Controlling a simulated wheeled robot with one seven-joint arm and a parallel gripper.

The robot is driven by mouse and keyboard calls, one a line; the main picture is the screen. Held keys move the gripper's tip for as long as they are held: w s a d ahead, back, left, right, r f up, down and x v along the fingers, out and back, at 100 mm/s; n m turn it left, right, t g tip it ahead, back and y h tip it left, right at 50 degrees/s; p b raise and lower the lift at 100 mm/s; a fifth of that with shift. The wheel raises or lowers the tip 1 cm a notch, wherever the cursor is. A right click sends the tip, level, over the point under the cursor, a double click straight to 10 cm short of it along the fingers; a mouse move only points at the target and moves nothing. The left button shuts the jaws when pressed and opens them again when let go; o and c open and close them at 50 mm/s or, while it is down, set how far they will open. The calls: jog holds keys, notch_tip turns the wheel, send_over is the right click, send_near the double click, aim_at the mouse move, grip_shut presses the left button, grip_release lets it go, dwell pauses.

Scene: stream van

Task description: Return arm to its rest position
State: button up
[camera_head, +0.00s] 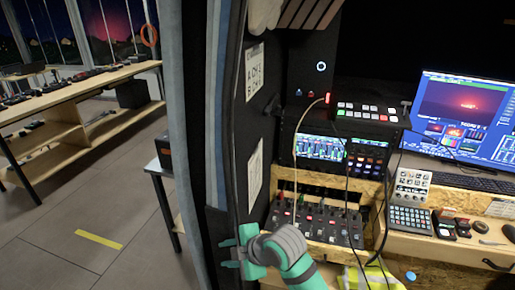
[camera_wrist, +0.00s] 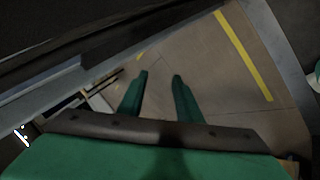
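My arm is green and grey and shows at the bottom middle of the head view. My gripper (camera_head: 230,253) is at its left end, beside the dark, padded edge of the van's opening. In the wrist view my gripper's (camera_wrist: 160,75) two green fingers are apart, with nothing between them. The fingers point toward the tiled floor (camera_wrist: 195,50).
Right of my arm are an audio mixer (camera_head: 318,222), a rack screen (camera_head: 320,149), a monitor (camera_head: 465,110) and a keypad (camera_head: 410,217), with loose cables hanging. A hi-vis vest (camera_head: 372,278) lies close to my arm. Open floor with a yellow strip (camera_head: 99,239) is on the left.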

jog(key=w+a+r+m+t+y, duration=0.2)
jog(key=a+r+m+t+y, duration=0.25)
jog(key=a+m+t, duration=0.45)
jog(key=s+d+f+m+t+h, duration=0.1)
jog(key=s+d+f+m+h, duration=0.35)
jog(key=s+f+m, duration=0.35)
jog(key=s+d+f+m+t+h, duration=0.1)
jog(key=s+d+f+m+h, duration=0.2)
jog(key=s+f+m+h, duration=0.5)
jog(key=s+d+n, duration=0.1)
jog(key=s+d, duration=0.2)
jog(key=s, duration=0.4)
jog(key=s+d+n, duration=0.1)
jog(key=s+d, duration=0.2)
jog(key=s, duration=0.5)
jog(key=s+d+y, duration=0.1)
jog(key=s+d, duration=0.3)
jog(key=s, duration=0.4)
jog(key=shift+s+r+n+g, duration=0.15)
jog(key=shift+r+n+g, duration=0.25)
jog(key=shift+r, duration=0.05)
